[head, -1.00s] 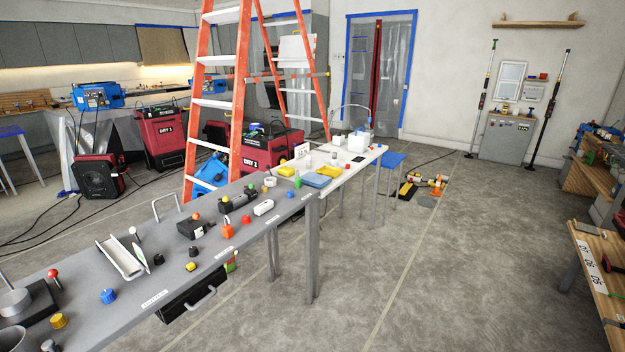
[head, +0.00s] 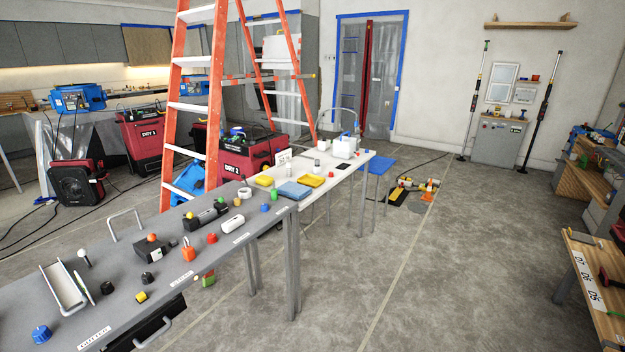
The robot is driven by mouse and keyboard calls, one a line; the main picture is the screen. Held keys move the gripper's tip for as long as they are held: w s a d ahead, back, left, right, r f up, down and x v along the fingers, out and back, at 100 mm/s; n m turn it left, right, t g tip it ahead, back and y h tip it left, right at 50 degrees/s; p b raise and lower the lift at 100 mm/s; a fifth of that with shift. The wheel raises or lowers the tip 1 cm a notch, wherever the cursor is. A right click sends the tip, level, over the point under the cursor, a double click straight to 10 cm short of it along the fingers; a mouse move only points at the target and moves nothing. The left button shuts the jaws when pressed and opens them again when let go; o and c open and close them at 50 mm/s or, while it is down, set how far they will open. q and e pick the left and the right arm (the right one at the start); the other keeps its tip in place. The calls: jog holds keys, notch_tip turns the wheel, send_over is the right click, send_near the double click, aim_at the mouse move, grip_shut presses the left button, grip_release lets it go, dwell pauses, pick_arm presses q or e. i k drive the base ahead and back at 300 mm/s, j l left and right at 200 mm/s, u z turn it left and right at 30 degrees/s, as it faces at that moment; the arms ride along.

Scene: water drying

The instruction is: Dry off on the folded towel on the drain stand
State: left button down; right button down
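Neither of my grippers is in view. A blue folded cloth (head: 293,190), which may be the towel, lies flat near the far end of the grey bench. I cannot tell which of these is the drain stand.
The grey bench (head: 215,255) runs along the left with knobs, switches and a metal tray (head: 63,288). An orange ladder (head: 217,95) and red dryers (head: 245,155) stand behind it. A wooden bench (head: 600,285) is at right. Open floor (head: 440,270) lies between.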

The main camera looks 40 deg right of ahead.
aim_at(290, 189)
jog(key=i+l, duration=0.15)
jog(key=l, duration=0.45)
jog(key=i+l, duration=0.15)
jog(key=l, duration=0.45)
jog(key=i+l+z, duration=0.1)
jog(key=l, duration=0.5)
jog(key=i+l, duration=0.25)
jog(key=l, duration=0.35)
jog(key=i+l, duration=0.2)
jog(key=l, duration=0.4)
jog(key=i+l, duration=0.15)
jog(key=l, duration=0.45)
jog(key=i+l+z, duration=0.1)
jog(key=l, duration=0.45)
jog(key=i+l, duration=0.3)
jog(key=l, duration=0.3)
